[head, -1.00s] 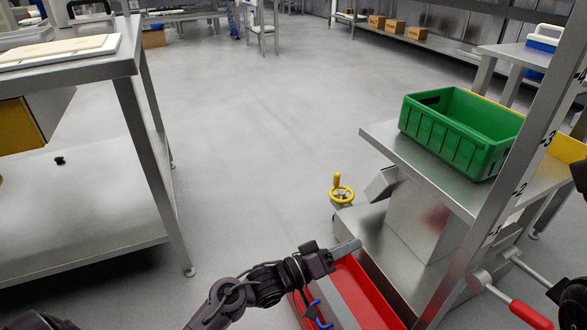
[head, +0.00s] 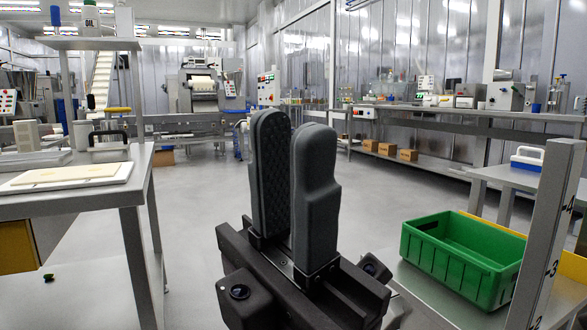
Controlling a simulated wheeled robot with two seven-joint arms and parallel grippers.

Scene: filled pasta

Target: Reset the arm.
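A green bin (head: 466,262) sits on the metal stand at right, behind a grey upright post (head: 545,240). A steel table (head: 70,198) with a white board (head: 66,179) is at left. Open floor (head: 205,215) lies between, with cardboard boxes (head: 388,149) far back.

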